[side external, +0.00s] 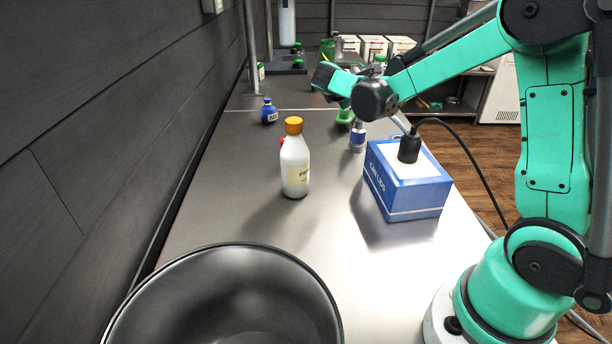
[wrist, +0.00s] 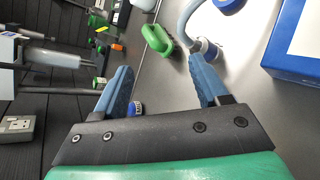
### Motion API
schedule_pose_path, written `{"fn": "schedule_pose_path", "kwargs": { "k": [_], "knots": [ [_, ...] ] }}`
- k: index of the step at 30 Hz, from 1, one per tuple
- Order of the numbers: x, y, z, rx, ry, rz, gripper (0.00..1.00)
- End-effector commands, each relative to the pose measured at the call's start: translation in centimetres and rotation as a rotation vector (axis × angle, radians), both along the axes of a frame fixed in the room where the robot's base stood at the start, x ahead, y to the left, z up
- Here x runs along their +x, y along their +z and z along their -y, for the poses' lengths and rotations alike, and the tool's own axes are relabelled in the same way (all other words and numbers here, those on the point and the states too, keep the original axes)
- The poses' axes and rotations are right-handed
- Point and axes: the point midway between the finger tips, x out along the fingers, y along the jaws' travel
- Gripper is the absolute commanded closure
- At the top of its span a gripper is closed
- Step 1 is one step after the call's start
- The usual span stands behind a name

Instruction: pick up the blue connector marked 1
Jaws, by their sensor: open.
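My gripper (wrist: 163,76) is open, its two blue fingers spread with nothing between the tips. In the side view my gripper (side external: 326,76) is raised above the far part of the bench, partly hidden by its own wrist. A connector with a blue band (side external: 357,137) stands on the bench beside the blue box, with a grey hose at its top. A blue part (wrist: 228,4) is cut off at the top edge of the wrist view, near a grey hose end (wrist: 206,50). I cannot read a 1 on either blue part.
A green looped piece (wrist: 157,40) lies near the hose. A blue box (side external: 410,190) with a black plug, a white bottle (side external: 295,165), a small blue bottle (side external: 268,112) and a dark bowl (side external: 225,300) stand on the bench. A dark wall runs along the left.

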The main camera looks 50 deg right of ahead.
Motion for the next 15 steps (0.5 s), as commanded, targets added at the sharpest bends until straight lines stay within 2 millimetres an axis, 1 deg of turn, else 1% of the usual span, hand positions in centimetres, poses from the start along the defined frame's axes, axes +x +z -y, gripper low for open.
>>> {"fn": "schedule_pose_path", "kwargs": {
  "k": [1,3,6,10,15],
  "knots": [
    [0.7,-0.5,1.5,-0.096,0.006,-0.082,0.33],
    [1.3,-1.0,3.4,-0.236,0.013,-0.213,0.33],
    [1.8,-1.9,5.4,-0.406,0.008,-0.393,0.33],
    [1.9,-2.7,6.9,-0.549,-0.008,-0.561,0.33],
    [1.8,-3.3,7.6,-0.626,-0.023,-0.662,0.33]
  ]
}}
